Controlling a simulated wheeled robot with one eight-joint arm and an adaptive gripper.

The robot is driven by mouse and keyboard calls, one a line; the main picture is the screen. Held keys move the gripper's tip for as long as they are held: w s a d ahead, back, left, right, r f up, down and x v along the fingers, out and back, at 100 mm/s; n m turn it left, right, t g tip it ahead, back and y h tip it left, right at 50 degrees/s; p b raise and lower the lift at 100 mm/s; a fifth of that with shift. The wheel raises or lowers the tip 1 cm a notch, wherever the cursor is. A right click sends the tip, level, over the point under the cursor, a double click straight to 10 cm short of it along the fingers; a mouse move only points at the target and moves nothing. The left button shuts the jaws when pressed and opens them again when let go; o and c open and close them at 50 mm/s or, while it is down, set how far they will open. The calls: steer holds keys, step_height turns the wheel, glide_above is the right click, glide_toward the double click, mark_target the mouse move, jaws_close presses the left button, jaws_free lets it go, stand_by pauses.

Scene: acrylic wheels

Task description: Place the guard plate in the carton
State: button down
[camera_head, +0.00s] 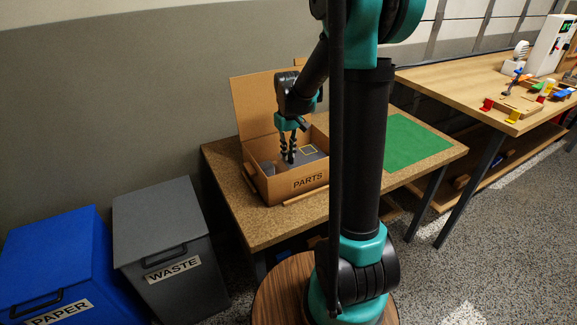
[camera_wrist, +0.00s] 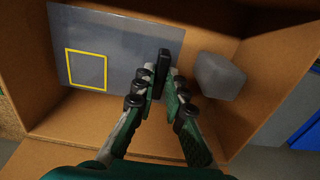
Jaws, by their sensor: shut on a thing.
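The guard plate appears to be the flat grey sheet (camera_wrist: 125,50) with a yellow square outline and a black upright grip (camera_wrist: 162,68) at its right edge. It is inside the open carton marked PARTS (camera_head: 308,183), also seen around it in the wrist view (camera_wrist: 60,122). In the head view the plate (camera_head: 306,158) shows partly behind my fingers. My gripper (camera_head: 289,160) reaches down into the carton. In the wrist view my gripper (camera_wrist: 158,80) is shut on the black grip. I cannot tell whether the plate touches the carton floor.
A grey block (camera_wrist: 219,76) lies in the carton beside my fingers. The carton stands on a cork-topped table (camera_head: 232,205) with a green mat (camera_head: 410,142) to the right. Grey WASTE (camera_head: 170,230) and blue PAPER (camera_head: 55,255) bins stand left. A workbench (camera_head: 460,80) is at right.

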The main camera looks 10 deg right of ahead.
mark_target(288, 165)
steer(key=shift+f, duration=3.05)
steer(key=shift+f, duration=0.1)
steer(key=c, duration=1.6)
jaws_free()
step_height(288, 165, up, 12)
steer(key=shift+r, duration=0.1)
